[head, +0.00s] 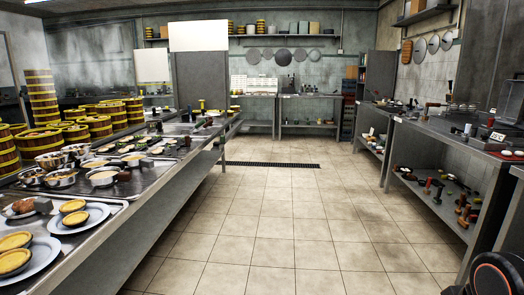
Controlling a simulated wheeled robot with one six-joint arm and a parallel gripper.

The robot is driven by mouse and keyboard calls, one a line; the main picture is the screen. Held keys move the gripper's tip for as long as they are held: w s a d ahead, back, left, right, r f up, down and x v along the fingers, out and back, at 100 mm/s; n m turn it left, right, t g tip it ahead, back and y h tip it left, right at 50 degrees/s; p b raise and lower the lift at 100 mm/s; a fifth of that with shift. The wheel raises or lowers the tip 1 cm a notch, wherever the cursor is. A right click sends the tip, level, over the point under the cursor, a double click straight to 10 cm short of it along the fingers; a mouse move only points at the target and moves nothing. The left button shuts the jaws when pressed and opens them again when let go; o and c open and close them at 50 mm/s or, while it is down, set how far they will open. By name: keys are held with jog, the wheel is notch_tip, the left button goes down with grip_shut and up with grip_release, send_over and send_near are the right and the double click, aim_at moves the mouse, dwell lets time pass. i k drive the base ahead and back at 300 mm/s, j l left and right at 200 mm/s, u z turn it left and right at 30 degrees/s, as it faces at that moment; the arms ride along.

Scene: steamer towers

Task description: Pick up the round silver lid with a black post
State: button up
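I cannot single out a round silver lid with a black post. Small silver and dark items stand on the left counter (170,190) and on the right bench, too small to tell apart. Round silver discs hang on the back wall (300,55) and on the right wall (434,44); no black post can be made out on them. My gripper is not in view.
Silver bowls (61,179), plates with yellow tarts (75,217) and stacked bamboo steamers (40,97) crowd the left counter. A tiled floor aisle (280,220) is clear. The right bench (440,134) has a loaded lower shelf. A back table (308,97) stands beyond.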

aim_at(203, 116)
jog(key=i+z, duration=0.25)
jog(key=i, duration=6.1)
jog(key=i+u, duration=0.25)
jog(key=i, duration=0.4)
jog(key=i+l+u, duration=0.25)
jog(key=i, duration=0.35)
jog(key=u, duration=3.25)
